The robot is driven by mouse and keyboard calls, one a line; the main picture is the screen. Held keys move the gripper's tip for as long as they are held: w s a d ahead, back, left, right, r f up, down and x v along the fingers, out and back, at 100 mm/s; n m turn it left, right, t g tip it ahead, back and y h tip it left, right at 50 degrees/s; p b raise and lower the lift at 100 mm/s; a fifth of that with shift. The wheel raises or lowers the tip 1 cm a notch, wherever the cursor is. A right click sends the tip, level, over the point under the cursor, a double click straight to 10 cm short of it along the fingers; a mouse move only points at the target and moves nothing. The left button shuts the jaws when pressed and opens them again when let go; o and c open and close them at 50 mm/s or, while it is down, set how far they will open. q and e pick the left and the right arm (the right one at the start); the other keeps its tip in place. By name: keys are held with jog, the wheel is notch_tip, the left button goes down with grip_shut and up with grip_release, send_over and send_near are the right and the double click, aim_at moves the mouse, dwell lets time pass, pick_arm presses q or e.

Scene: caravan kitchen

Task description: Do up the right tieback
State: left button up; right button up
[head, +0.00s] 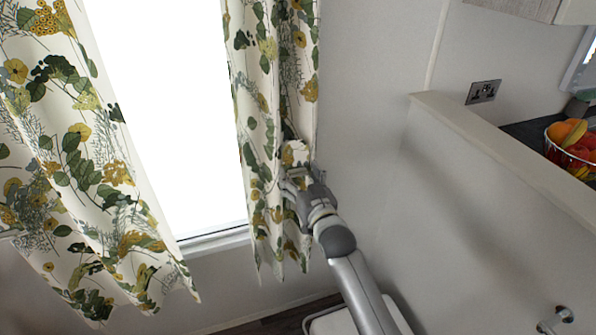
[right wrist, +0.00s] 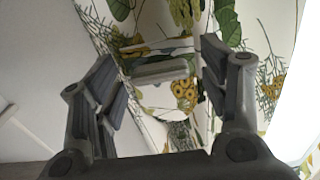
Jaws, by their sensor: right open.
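The right curtain (head: 262,110) is white with green leaves and yellow flowers and hangs loosely to the right of the window. A pale patterned piece, seemingly the right tieback (head: 295,153), shows at the curtain's right edge just above my right gripper (head: 296,180). In the right wrist view, a floral piece that looks like the tieback (right wrist: 180,95) lies between the spread fingers of my right gripper (right wrist: 165,72), with a grey bar across it. The fingers are open, and I cannot tell whether they touch it. Its fastening is unclear. My left gripper is not in view.
A socket (head: 483,92) is on the wall. Wall space right of the curtain is clear.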

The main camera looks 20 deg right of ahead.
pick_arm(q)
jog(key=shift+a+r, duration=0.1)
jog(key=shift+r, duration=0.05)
pick_arm(e)
jog(key=shift+w, duration=0.8)
